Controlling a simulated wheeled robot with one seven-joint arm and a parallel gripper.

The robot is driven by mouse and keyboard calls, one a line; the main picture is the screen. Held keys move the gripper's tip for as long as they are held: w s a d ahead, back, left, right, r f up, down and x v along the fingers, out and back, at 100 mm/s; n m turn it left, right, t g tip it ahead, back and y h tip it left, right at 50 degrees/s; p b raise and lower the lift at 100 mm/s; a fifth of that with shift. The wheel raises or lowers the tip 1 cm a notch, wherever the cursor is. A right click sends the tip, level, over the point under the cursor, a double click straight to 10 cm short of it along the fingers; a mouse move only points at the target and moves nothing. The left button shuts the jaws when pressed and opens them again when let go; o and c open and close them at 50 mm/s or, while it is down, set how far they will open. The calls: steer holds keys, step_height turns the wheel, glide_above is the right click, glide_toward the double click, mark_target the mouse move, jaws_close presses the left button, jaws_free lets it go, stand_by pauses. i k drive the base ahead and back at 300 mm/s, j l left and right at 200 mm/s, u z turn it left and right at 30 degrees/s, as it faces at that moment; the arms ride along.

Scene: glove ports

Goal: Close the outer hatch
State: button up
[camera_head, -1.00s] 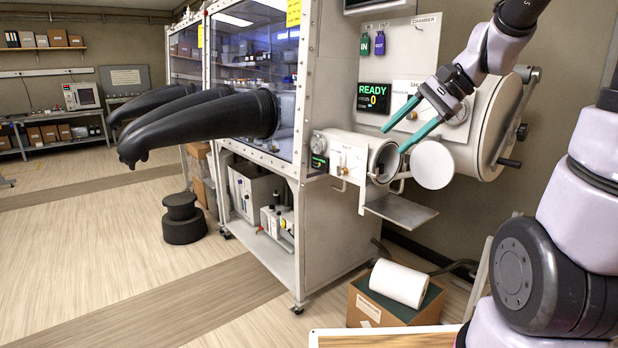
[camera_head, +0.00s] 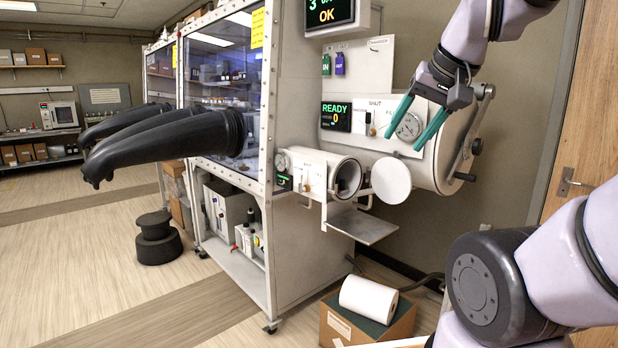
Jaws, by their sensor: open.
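A small white tube port (camera_head: 313,170) sticks out of the glove box's right side, and its open mouth faces right. A round white disc hatch (camera_head: 390,181) stands swung open beside the mouth, to its right. A large white cylindrical chamber (camera_head: 425,150) lies behind it, with a round end door (camera_head: 467,145) that has a lever and black knobs and looks shut. My gripper (camera_head: 403,142) is open and empty, its two teal fingers pointing down. In the picture it is above the disc hatch and in front of the chamber's gauge; its distance from them is unclear.
A metal shelf (camera_head: 362,225) juts out below the port. A cardboard box (camera_head: 340,327) with a white roll (camera_head: 368,299) stands on the floor under it. Black gloves (camera_head: 170,138) stick out at the left. A wooden door (camera_head: 580,120) is at the right.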

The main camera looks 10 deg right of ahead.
mark_target(391, 179)
steer(key=l+u, duration=0.15)
steer(key=l, duration=0.25)
steer(key=k+l+u, duration=0.1)
steer(key=l, duration=0.3)
steer(key=k+l+u, duration=0.15)
steer(key=l, duration=0.25)
steer(key=l+u, duration=0.1)
steer(key=l, duration=0.3)
steer(key=k+l+u, duration=0.15)
steer(key=l, duration=0.2)
steer(key=i+j+z, duration=0.15)
steer(key=i+j, duration=0.15)
steer(key=j, duration=0.1)
